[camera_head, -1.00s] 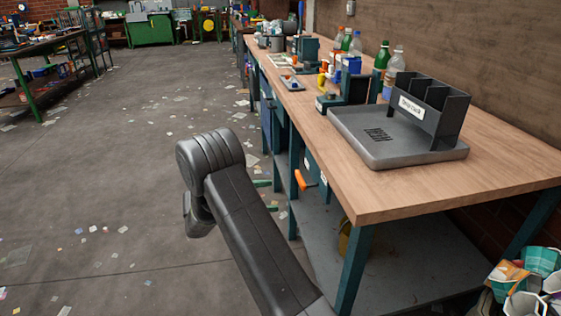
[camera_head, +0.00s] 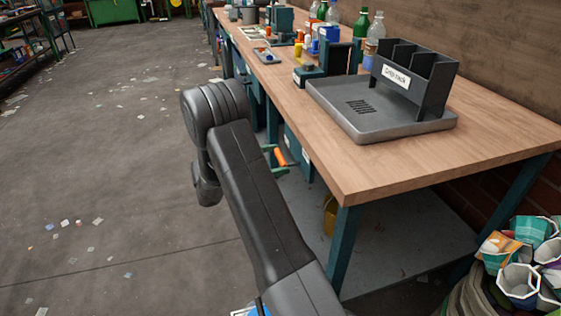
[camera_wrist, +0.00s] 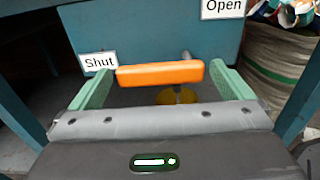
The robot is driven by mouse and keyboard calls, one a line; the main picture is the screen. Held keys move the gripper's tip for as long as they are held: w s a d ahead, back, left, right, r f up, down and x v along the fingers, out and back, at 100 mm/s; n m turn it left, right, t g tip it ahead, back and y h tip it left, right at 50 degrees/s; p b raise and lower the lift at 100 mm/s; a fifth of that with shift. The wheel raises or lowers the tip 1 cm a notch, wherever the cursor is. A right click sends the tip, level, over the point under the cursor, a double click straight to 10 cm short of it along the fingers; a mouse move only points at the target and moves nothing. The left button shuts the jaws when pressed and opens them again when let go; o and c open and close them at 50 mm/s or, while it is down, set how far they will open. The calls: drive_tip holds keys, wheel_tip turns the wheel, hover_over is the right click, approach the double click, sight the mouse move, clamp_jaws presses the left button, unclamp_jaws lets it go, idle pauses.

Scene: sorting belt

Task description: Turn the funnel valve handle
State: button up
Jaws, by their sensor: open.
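The orange valve handle (camera_wrist: 160,74) lies level across the wrist view, between my two green fingers. Its left end is beside the white "Shut" label (camera_wrist: 98,63); the "Open" label (camera_wrist: 222,8) is higher at right. My gripper (camera_wrist: 163,80) is open around the handle, with a small gap visible at its left end; contact at the right finger is unclear. In the head view the handle (camera_head: 281,157) shows at the bench's left side, with my green fingertips (camera_head: 274,158) beside it. The funnel itself cannot be made out.
The blue-green panel (camera_wrist: 150,35) stands behind the handle. A yellow object (camera_wrist: 178,96) is below it. The wooden bench top (camera_head: 400,165) overhangs, with a teal leg (camera_head: 345,245) at front. Cups in a bin (camera_head: 520,285) stand at right. The floor (camera_head: 100,170) at left is open.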

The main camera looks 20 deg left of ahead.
drive_tip(key=shift+x, duration=1.1)
drive_tip(key=c, duration=1.2)
drive_tip(key=shift+w, duration=0.15)
